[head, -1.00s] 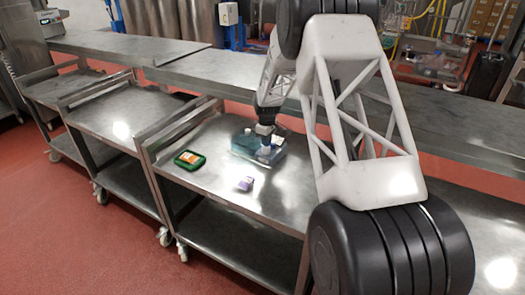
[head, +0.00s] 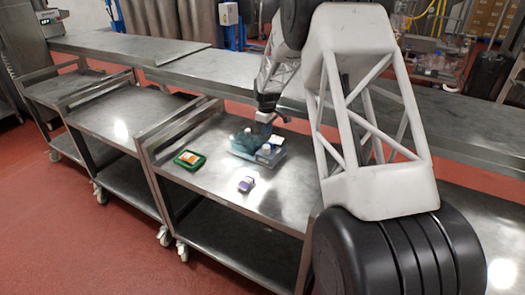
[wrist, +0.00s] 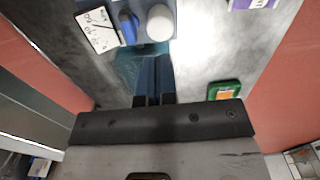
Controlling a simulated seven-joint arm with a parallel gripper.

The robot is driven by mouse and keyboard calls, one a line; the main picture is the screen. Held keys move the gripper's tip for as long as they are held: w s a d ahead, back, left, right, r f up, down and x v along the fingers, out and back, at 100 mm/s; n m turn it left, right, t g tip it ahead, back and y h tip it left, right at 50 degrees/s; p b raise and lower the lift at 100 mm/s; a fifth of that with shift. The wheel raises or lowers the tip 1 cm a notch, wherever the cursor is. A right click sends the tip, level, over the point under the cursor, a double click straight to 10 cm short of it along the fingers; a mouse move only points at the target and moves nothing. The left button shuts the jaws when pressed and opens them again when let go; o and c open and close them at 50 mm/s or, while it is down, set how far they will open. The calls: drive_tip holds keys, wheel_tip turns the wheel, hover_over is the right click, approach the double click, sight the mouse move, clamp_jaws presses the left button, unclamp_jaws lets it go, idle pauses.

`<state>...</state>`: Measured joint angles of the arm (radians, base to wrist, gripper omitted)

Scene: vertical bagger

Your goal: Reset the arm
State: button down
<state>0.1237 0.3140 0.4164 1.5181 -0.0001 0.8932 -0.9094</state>
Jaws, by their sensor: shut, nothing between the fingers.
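My gripper (head: 266,122) is shut and empty, above the back part of a clear blue bin (head: 244,156) on the metal cart. In the wrist view the closed fingers (wrist: 155,72) point up the picture past the bin's edge. The bin holds a teal item (head: 246,141), a white round-topped item (head: 266,149) and a white card with black markings (wrist: 97,30). A dark blue item (wrist: 128,27) lies beside the card in the wrist view.
A long steel counter (head: 215,75) runs behind the carts.

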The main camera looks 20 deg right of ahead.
drive_tip(key=shift+r, duration=0.15)
drive_tip(key=shift+s+a+r, duration=0.1)
drive_tip(key=shift+s+r, duration=0.15)
drive_tip(key=shift+r, duration=0.15)
drive_tip(key=s+a+r+m+t, duration=0.1)
drive_tip(key=s+a+r+m, duration=0.15)
drive_tip(key=s+r, duration=0.9)
drive_tip(key=s+a+r+m, duration=0.2)
drive_tip(key=s+a+r, duration=0.2)
drive_tip(key=s+r, duration=0.7)
drive_tip(key=s+a+f+m, duration=0.1)
drive_tip(key=s+a+m, duration=0.1)
drive_tip(key=s, duration=1.5)
drive_tip(key=s+a+f+m+t, duration=0.1)
drive_tip(key=s+f+m, duration=0.1)
drive_tip(key=s, duration=1.6)
drive_tip(key=shift+a+m+t, duration=0.3)
drive_tip(key=shift+a+m, duration=0.05)
drive_tip(key=shift+a, duration=0.05)
idle(0.3)
